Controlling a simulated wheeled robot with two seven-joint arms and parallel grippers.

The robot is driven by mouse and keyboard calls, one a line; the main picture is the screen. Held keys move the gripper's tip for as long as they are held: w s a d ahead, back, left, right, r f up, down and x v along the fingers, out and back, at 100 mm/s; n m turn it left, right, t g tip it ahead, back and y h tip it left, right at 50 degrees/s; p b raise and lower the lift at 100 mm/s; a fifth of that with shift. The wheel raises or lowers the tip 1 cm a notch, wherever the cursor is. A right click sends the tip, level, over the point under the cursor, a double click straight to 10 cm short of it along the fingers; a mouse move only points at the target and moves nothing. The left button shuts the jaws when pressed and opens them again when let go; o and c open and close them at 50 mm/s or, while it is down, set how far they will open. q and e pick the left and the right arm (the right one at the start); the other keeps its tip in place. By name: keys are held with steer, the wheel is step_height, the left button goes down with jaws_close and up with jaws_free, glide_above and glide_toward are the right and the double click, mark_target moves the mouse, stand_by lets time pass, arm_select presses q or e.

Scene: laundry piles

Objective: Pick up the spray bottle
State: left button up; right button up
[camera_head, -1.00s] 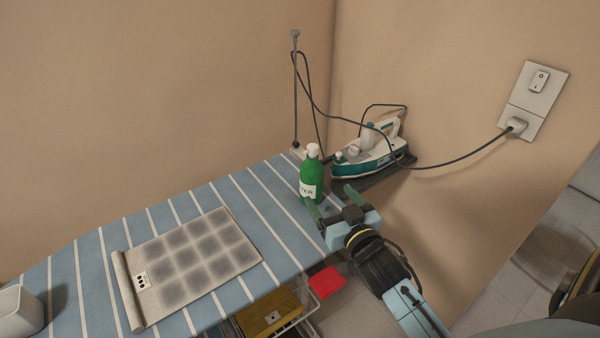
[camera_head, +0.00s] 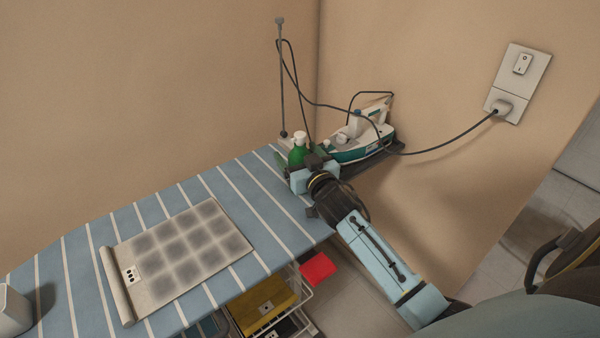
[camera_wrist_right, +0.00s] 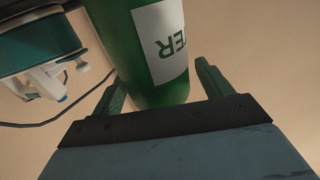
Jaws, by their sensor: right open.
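The green spray bottle (camera_head: 298,152) with a white top stands upright at the far right end of the striped ironing board (camera_head: 150,212). My right gripper (camera_head: 291,166) is at the bottle, and its body hides the bottle's lower part in the head view. In the right wrist view the bottle (camera_wrist_right: 148,60), with a white label, lies between the two green fingers of my open right gripper (camera_wrist_right: 160,88). I cannot tell whether either finger touches it. My left gripper is not in view.
An iron (camera_head: 362,142) on its rest is close to the right of the bottle, with a cord running to the wall socket (camera_head: 502,106). A thin pole (camera_head: 282,80) stands behind the bottle. A grey patterned mat (camera_head: 185,250) lies on the board.

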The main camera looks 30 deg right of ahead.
steer(key=shift+w, duration=0.3)
steer(key=c, duration=1.2)
